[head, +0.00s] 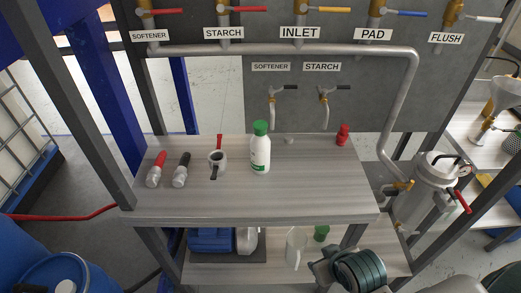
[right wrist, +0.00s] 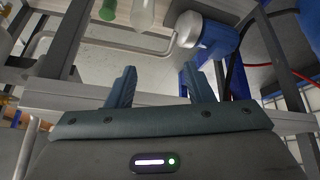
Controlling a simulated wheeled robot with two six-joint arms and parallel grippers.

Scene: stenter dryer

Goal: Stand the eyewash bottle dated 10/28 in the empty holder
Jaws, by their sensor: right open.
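A white bottle with a green cap (head: 260,150) stands upright on the upper tabletop; its label is too small to read a date. I cannot make out an empty holder. My right gripper (right wrist: 160,88) is open and empty by the lower shelf, apart from the pale bottle. My left gripper is not in view.
Red-handled (head: 156,170) and black-handled (head: 181,170) fittings, a grey fitting (head: 216,158) and a red object (head: 342,134) stand on the tabletop (head: 310,190). Its right front is clear. A metal canister (head: 428,190) stands right.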

